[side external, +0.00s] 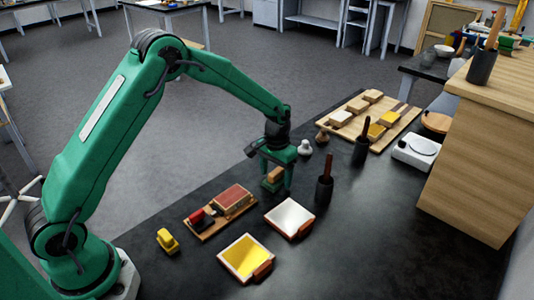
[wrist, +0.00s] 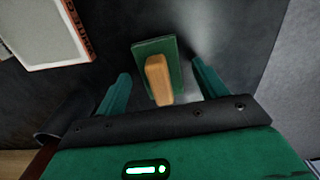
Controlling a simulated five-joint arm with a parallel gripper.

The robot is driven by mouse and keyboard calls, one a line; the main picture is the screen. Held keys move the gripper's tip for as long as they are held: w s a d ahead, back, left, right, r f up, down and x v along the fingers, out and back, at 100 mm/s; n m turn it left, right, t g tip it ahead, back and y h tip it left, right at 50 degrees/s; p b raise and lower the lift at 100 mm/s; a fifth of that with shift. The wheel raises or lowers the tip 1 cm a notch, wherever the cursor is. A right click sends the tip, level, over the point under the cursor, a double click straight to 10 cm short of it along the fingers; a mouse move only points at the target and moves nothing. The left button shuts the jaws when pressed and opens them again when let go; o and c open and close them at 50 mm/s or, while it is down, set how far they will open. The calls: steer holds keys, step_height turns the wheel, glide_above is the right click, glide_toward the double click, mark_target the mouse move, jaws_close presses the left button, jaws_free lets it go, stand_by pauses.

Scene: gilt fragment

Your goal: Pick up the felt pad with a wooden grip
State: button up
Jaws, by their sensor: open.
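The felt pad (wrist: 172,50) is a green rectangle with a tan wooden grip (wrist: 158,80) on top. In the wrist view it lies on the dark tabletop between the two fingers of my gripper (wrist: 161,72). There is a visible gap on each side of the grip, and the gripper is open. In the side view the wooden grip (side external: 274,174) shows under my gripper (side external: 277,185), partly hidden by the fingers. I cannot tell how far down the fingertips reach beside the pad.
A white-faced framed plate (side external: 290,217) and a yellow one (side external: 245,257) lie nearby. A wooden board (side external: 205,228) holds red items beside a yellow object (side external: 167,241). Dark holders (side external: 324,190) and a loaded wooden tray (side external: 405,122) stand to the right. The front right tabletop is clear.

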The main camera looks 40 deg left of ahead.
mark_target(277, 174)
stand_by(0.4)
steer(key=c, duration=1.1)
steer(key=shift+r, duration=0.2)
steer(key=shift+r, duration=0.6)
steer(key=r, duration=0.2)
steer(key=d+r, duration=0.1)
steer(key=shift+s+r, duration=0.1)
steer(key=shift+s, duration=0.15)
steer(key=s+d+r, duration=0.6)
steer(key=d, duration=0.2)
steer(key=shift+d+r, duration=0.15)
steer(key=shift+d, duration=0.15)
